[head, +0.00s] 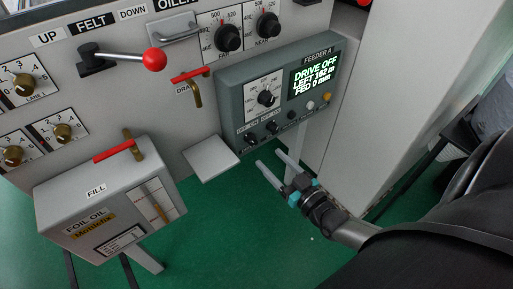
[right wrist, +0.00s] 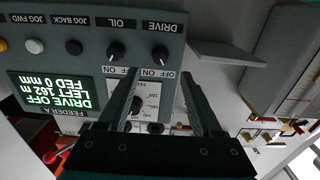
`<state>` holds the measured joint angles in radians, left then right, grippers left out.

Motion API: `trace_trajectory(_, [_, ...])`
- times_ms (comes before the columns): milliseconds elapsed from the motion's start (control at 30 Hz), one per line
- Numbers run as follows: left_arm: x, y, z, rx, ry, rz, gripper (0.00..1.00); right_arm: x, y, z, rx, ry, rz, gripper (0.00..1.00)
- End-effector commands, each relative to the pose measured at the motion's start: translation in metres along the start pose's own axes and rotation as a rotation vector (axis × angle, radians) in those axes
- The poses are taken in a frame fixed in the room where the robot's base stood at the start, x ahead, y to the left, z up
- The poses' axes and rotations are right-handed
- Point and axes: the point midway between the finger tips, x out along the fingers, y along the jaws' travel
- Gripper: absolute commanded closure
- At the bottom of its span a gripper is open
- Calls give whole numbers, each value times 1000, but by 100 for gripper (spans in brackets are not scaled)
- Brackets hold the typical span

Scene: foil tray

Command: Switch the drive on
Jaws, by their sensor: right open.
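The feeder panel (head: 228,88) is a grey box whose lit display (head: 313,77) reads DRIVE OFF, LEFT 162 m, FED 0 mm. The black drive knob (head: 250,140) is at its lower left corner; in the right wrist view, upside down, the drive knob (right wrist: 160,53) has OFF and ON marks. My right gripper (head: 268,158) is open and empty, just below the panel's lower edge. In the right wrist view its two fingers (right wrist: 159,77) point toward the drive knob, which appears between and beyond the tips. No contact shows. My left gripper is out of view.
The oil knob (right wrist: 117,50) is beside the drive knob, then the black jog back button (right wrist: 74,47) and white jog forward button (right wrist: 35,46). A grey shelf (head: 211,158) juts out left of the panel. The foil oil box (head: 105,190) stands further left.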

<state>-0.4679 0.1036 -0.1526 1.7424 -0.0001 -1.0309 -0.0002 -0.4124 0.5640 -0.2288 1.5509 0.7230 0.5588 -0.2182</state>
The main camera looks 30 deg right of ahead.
Motion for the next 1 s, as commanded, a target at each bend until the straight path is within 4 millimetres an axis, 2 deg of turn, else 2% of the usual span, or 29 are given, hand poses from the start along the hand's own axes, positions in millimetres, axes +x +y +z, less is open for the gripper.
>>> trace_trajectory(33, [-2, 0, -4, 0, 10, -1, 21, 10, 0, 1, 0, 5, 0, 33])
trace_trajectory(200, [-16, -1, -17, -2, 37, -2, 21, 38, 0, 2, 1, 3, 1, 33])
trace_trajectory(400, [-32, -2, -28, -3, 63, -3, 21, 62, 0, 2, 1, 2, 0, 33])
trace_trajectory(600, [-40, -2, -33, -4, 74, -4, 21, 73, 0, 1, 0, -1, 0, 33])
trace_trajectory(900, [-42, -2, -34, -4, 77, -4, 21, 74, 0, 1, 0, -2, 0, 33])
trace_trajectory(1000, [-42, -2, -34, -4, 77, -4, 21, 74, 0, 1, 0, -1, 0, 42])
